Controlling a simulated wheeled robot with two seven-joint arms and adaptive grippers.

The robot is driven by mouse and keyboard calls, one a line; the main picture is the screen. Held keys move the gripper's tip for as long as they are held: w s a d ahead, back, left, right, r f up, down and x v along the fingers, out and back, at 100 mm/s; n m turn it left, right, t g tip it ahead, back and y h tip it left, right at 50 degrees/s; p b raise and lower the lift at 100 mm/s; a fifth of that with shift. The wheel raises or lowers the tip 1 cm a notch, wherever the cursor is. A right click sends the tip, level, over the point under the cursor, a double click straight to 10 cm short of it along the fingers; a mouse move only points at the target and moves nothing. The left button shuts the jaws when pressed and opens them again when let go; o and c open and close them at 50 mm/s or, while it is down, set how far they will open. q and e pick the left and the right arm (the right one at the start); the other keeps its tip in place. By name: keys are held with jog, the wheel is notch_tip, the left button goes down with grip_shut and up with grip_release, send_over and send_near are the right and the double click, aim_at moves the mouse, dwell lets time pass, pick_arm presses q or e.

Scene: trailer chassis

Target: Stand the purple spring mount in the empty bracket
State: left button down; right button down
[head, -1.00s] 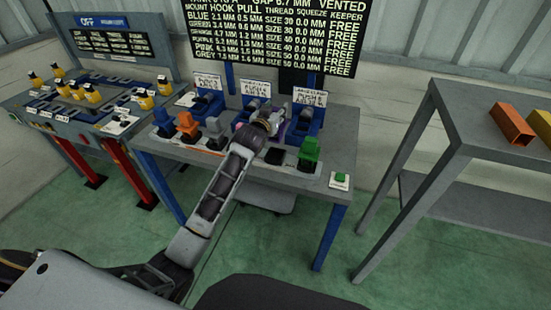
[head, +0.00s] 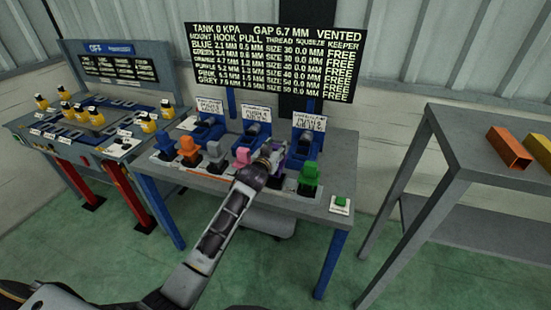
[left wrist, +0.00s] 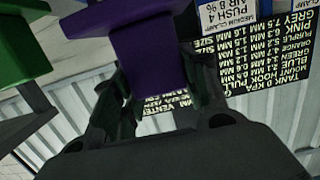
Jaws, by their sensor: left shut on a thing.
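The purple spring mount (head: 278,161) is in my left gripper (head: 272,152), which is shut on it above the front row of the table. The mount fills the upper middle of the left wrist view (left wrist: 150,55), between the dark fingers (left wrist: 150,105). Three blue brackets stand at the back, each under a white sign: left (head: 208,131), middle (head: 256,135) and right (head: 303,143). The held mount is in front of the right and middle brackets and looks apart from them. I cannot tell which bracket is empty. My right gripper is not in view.
Blue (head: 165,145), orange (head: 189,151), grey (head: 215,157), pink (head: 242,157) and green (head: 308,178) mounts stand in the front row. A green button (head: 341,202) is at the table's right corner. A grey bench (head: 455,135) stands right, with a gap between.

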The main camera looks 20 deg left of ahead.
pick_arm(q)
jog(key=shift+f, duration=0.4)
jog(key=shift+f, duration=1.95)
jog(key=c, duration=0.8)
grip_release()
